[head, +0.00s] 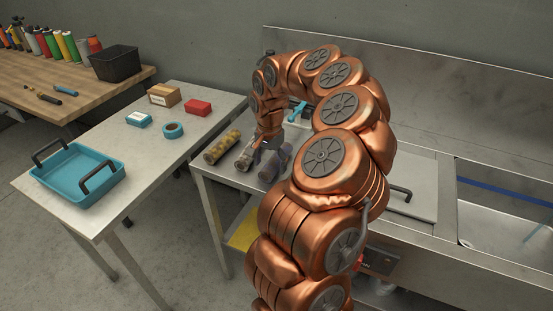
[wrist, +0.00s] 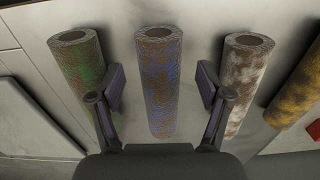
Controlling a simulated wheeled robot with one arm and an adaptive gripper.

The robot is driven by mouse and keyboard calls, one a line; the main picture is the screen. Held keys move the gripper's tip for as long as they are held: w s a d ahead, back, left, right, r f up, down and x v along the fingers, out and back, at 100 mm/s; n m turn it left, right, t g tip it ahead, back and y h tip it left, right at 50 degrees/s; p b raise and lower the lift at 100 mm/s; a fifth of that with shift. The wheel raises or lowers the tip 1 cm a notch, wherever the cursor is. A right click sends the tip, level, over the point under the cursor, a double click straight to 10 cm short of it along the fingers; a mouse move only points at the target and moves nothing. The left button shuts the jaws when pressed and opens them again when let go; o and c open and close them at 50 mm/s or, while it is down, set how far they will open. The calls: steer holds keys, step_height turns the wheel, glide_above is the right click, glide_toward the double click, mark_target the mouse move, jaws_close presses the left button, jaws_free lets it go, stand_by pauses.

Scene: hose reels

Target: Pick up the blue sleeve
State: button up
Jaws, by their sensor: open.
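The blue sleeve (wrist: 159,80) is a hollow cylinder with worn brown patches, in the middle of the wrist view. My gripper (wrist: 161,92) is open, with one finger on each side of the sleeve in the picture. Gaps show between the fingers and the sleeve, and I cannot tell the height between them. In the head view my gripper (head: 264,149) is low over the metal counter, and a bluish sleeve (head: 277,163) shows just to its right, partly hidden by my arm.
A green-brown sleeve (wrist: 78,65) lies left of the blue one in the wrist view. A white-brown sleeve (wrist: 243,85) and a yellow sleeve (wrist: 301,88) lie to the right. In the head view a side table holds a blue tray (head: 77,177) and small boxes.

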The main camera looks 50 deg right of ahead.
steer(key=shift+f, duration=1.1)
steer(key=shift+c, duration=0.4)
steer(key=c, duration=1.2)
